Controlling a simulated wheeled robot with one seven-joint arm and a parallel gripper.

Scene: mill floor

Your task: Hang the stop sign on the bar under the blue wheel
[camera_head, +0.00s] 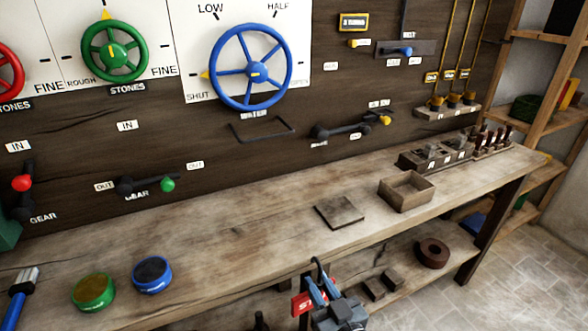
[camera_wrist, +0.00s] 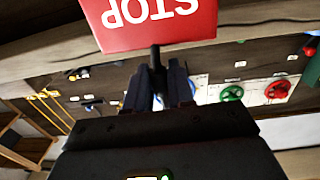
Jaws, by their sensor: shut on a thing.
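The stop sign (camera_head: 304,303) is a red plate with white letters and a dark hook at its top. My gripper (camera_head: 318,292) is shut on the sign's dark stem, in front of the bench's front edge. In the wrist view the sign (camera_wrist: 150,25) shows upside down beyond the fingertips of my gripper (camera_wrist: 158,82). The blue wheel (camera_head: 252,68) is on the wall panel, its yellow pointer toward SHUT. The sign is well apart from the bar.
The bench (camera_head: 240,250) lies between my gripper and the wall. On it are a flat wooden plate (camera_head: 340,212), an open wooden box (camera_head: 406,191), a green tin (camera_head: 93,291) and a blue tin (camera_head: 152,274). A black lever (camera_head: 340,131) is right of the bar.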

